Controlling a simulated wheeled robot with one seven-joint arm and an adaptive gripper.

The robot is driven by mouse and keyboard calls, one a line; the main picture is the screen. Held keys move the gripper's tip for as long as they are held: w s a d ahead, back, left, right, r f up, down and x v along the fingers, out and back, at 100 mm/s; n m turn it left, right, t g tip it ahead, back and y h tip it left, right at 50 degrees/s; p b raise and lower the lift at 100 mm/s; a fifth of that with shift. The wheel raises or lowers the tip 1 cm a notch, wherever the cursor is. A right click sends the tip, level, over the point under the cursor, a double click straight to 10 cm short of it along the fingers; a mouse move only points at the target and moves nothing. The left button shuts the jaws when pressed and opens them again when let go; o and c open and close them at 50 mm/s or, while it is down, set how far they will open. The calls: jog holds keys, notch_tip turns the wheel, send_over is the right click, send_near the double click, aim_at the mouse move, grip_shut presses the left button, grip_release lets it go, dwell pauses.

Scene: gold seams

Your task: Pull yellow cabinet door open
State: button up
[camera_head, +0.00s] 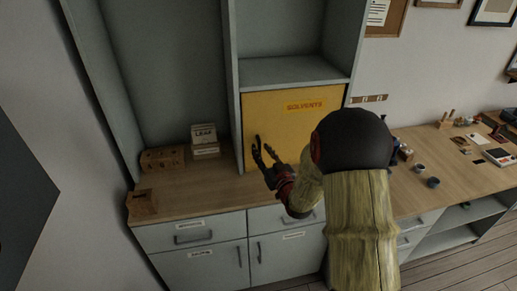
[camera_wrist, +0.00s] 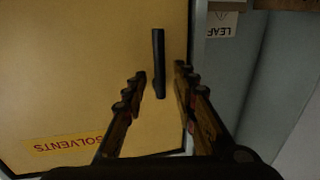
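The yellow cabinet door (camera_head: 290,125), labelled SOLVENTS, is shut in the head view, below an open grey shelf. It also fills the left of the wrist view (camera_wrist: 70,70), where its label is upside down. Its dark bar handle (camera_wrist: 159,62) shows near the door's edge in the wrist view. My gripper (camera_head: 264,153) is in front of the door's left side in the head view. In the wrist view my gripper (camera_wrist: 160,75) is open, its two fingers on either side of the handle with gaps. The handle appears between or just beyond the fingertips; I cannot tell the depth.
A wooden counter (camera_head: 190,197) runs below the door, over grey drawers (camera_head: 197,231). A white LEAF box (camera_head: 205,137) and wooden boxes (camera_head: 163,160) stand left of the door. Small cups (camera_head: 432,182) and cards lie on the right of the counter.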

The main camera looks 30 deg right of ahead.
jog(key=shift+w+d, duration=0.15)
jog(key=shift+w, duration=1.15)
jog(key=shift+c, duration=0.9)
grip_shut()
